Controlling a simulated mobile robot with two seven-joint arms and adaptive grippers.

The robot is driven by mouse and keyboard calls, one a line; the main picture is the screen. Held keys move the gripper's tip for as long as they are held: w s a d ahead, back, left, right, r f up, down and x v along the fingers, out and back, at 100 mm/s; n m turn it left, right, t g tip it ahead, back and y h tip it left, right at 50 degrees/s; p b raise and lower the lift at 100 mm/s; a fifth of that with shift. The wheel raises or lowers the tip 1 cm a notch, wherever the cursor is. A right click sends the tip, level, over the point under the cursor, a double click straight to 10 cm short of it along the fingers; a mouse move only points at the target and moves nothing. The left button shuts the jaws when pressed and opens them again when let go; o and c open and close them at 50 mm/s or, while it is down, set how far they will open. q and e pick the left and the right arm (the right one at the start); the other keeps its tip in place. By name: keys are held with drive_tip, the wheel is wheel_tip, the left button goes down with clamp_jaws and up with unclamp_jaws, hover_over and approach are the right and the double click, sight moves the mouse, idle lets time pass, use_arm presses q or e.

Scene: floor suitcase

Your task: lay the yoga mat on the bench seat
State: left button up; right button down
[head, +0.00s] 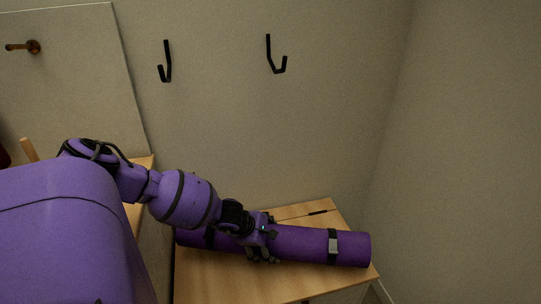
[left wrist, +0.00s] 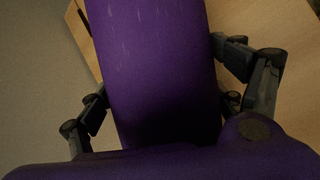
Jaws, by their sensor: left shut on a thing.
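The yoga mat (head: 300,243) is a rolled purple cylinder with dark straps. In the head view it lies lengthwise over the wooden bench seat (head: 235,283), its right end close to the seat's right edge. It looks to be at or just above the seat; I cannot tell if it touches. My left gripper (head: 262,250) is shut around the mat left of its middle. In the left wrist view the mat (left wrist: 155,65) runs between the two dark fingers, one on each side. My right gripper is not in view.
Two black hooks (head: 167,62) (head: 275,55) are on the wall behind the bench. A pale panel with a wooden peg (head: 30,47) is at the upper left. A wall rises right of the bench. A dark slot (head: 318,212) marks the seat's back. The seat front is bare.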

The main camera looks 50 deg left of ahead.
use_arm(q)
drive_tip(key=shift+w+f+b, duration=0.15)
drive_tip(key=shift+f+b, duration=0.3)
drive_tip(key=shift+f, duration=1.35)
drive_tip(key=shift+r, duration=0.1)
drive_tip(key=o, duration=1.9)
drive_tip(key=shift+f, duration=0.2)
drive_tip(key=shift+o, duration=0.2)
drive_tip(key=shift+r, duration=0.1)
